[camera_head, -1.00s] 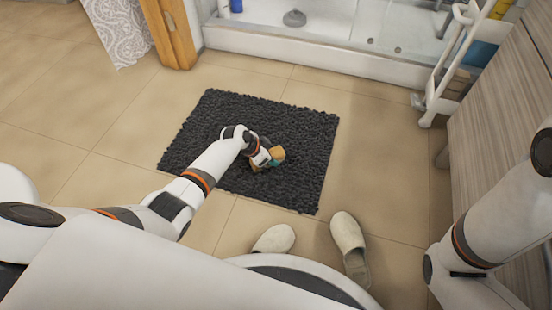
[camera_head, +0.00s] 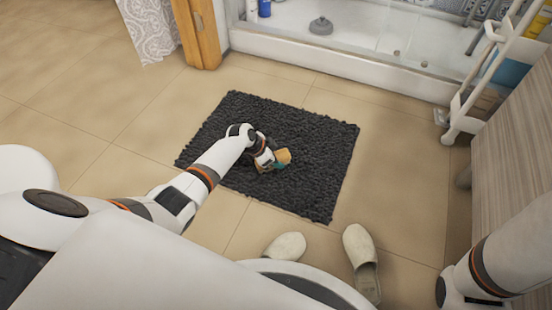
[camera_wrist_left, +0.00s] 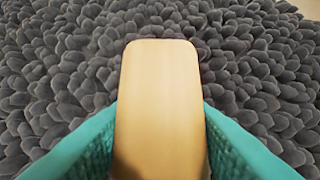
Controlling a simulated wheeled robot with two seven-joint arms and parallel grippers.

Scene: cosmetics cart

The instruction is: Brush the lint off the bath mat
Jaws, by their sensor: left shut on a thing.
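The dark grey bath mat (camera_head: 315,180) with a shaggy pile lies flat on the tiled floor, and its pile fills the left wrist view (camera_wrist_left: 65,80). My left gripper (camera_head: 275,160) is over the middle of the mat. It is shut on a wooden brush (camera_head: 284,157), whose pale, rounded wooden back (camera_wrist_left: 160,100) shows between the teal finger pads in the left wrist view. The brush's underside is hidden, so I cannot tell if it touches the pile. No lint can be made out on the mat. My right gripper is out of view.
A pair of pale slippers (camera_head: 285,247) stands on the floor just in front of the mat. A shower tray (camera_head: 350,59) runs behind it. A white cart (camera_head: 486,90) and a wood-grain cabinet (camera_head: 515,140) stand at the right. The tiles left of the mat are clear.

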